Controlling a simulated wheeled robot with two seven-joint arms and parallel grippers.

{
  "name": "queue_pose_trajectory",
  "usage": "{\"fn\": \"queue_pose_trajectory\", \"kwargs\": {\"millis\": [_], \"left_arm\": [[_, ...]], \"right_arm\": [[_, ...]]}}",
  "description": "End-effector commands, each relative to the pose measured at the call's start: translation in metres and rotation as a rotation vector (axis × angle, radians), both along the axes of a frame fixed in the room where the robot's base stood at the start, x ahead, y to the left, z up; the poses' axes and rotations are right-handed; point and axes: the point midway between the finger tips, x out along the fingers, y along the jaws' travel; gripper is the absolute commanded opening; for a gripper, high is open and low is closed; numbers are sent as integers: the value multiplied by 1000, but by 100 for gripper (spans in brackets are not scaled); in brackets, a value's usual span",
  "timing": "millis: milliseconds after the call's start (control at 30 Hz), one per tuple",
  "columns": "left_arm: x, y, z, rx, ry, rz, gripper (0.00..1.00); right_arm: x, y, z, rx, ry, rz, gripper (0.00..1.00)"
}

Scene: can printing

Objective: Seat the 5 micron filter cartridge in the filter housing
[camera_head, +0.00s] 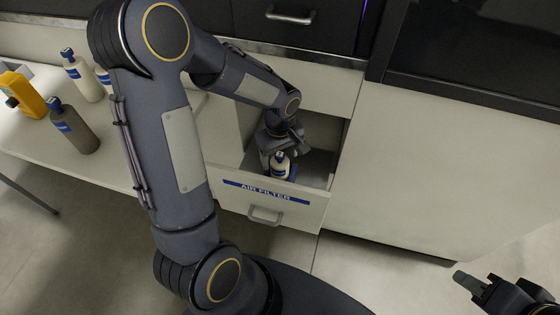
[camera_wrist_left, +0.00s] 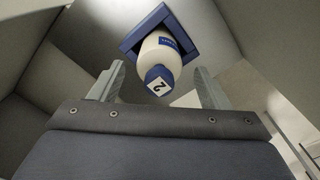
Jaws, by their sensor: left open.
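A white cartridge with a blue cap (camera_head: 280,164) stands in a blue square holder (camera_wrist_left: 130,40) inside an open drawer labelled AIR FILTER (camera_head: 235,196). In the left wrist view the cartridge (camera_wrist_left: 160,62) has a "2" on its cap, and its blue side label is too small to read. My left gripper (camera_wrist_left: 159,70) is open in the drawer, with one finger on each side of the cartridge's image; contact cannot be told. On the white table stand a white bottle-shaped cartridge (camera_head: 82,78) and a grey one (camera_head: 75,128). My right gripper (camera_head: 462,279) is at lower right, away from the drawer.
A yellow device (camera_head: 22,96) lies on the white table (camera_head: 112,160) at left. Another bottle is mostly hidden behind my left arm. Drawer walls surround my left gripper. A closed dark drawer (camera_head: 290,18) is above. Floor by my right gripper is clear.

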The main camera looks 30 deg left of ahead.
Motion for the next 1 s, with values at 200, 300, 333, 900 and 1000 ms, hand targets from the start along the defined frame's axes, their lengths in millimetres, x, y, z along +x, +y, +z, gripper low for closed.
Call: {"fn": "queue_pose_trajectory", "kwargs": {"millis": [200, 300, 333, 900, 1000], "left_arm": [[1, -1, 48, -2, -5, -1, 70], [1, 0, 62, 0, -4, -1, 70], [1, 0, 65, -1, -3, -1, 70], [-122, -17, 159, -146, -385, -553, 70], [-146, -27, 163, -133, -488, -685, 70]], "right_arm": [[0, 0, 6, 0, 0, 0, 32], [0, 0, 8, 0, 0, 0, 32], [0, 0, 8, 0, 0, 0, 32], [0, 0, 8, 0, 0, 0, 32], [0, 0, 8, 0, 0, 0, 32]]}}
